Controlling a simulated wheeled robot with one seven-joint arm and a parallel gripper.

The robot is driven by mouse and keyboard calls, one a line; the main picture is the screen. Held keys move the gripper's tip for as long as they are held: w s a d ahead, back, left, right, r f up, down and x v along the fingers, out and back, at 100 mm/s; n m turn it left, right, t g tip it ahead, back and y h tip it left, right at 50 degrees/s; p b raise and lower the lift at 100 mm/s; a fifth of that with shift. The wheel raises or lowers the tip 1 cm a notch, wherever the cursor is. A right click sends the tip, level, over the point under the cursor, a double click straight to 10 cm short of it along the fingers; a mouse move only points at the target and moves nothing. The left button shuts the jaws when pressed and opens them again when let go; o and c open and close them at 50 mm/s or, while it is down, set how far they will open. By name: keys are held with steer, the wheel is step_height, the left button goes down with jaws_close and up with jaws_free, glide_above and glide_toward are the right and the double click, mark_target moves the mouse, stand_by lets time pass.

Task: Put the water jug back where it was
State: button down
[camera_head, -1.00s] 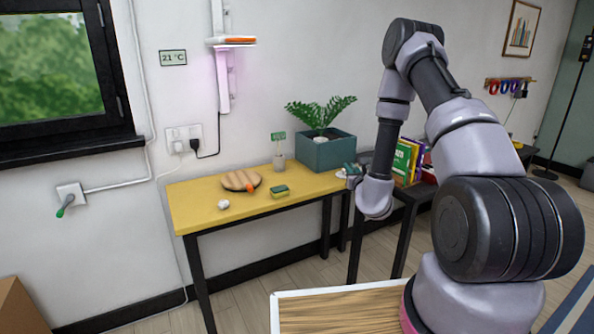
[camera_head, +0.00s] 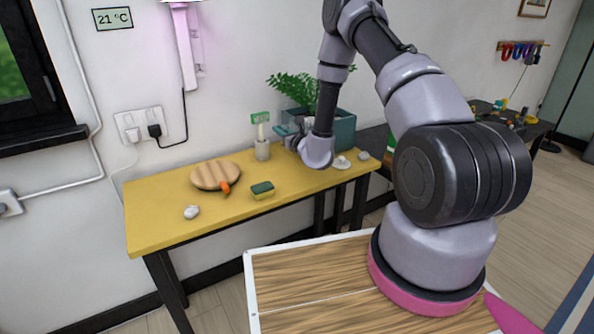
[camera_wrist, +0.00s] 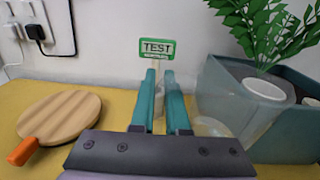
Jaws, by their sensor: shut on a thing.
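The water jug (camera_wrist: 212,127) looks like a clear, see-through vessel in the wrist view, just right of my fingers and in front of the teal planter. Its outline is faint, and I cannot tell whether its base touches the table. My gripper (camera_wrist: 162,92) has its teal fingers close together, shut on the jug; the grip point itself is unclear. In the head view my gripper (camera_head: 288,133) is low over the back right of the yellow table (camera_head: 150,218), and my wrist hides most of what it holds.
A small pot with a green TEST sign (camera_wrist: 156,47) stands just beyond my fingertips. The planter (camera_head: 344,132) with a fern is close on the right. A round wooden board (camera_head: 215,175), a sponge (camera_head: 262,190) and a pale lump (camera_head: 191,212) lie left. The table's front middle is clear.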

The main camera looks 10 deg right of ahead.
steer(key=shift+a+f, duration=0.15)
steer(key=shift+f, duration=2.4)
steer(key=shift+a+f, duration=0.15)
steer(key=shift+f, duration=2.35)
steer(key=shift+f, duration=0.15)
steer(key=c, duration=0.9)
jaws_free()
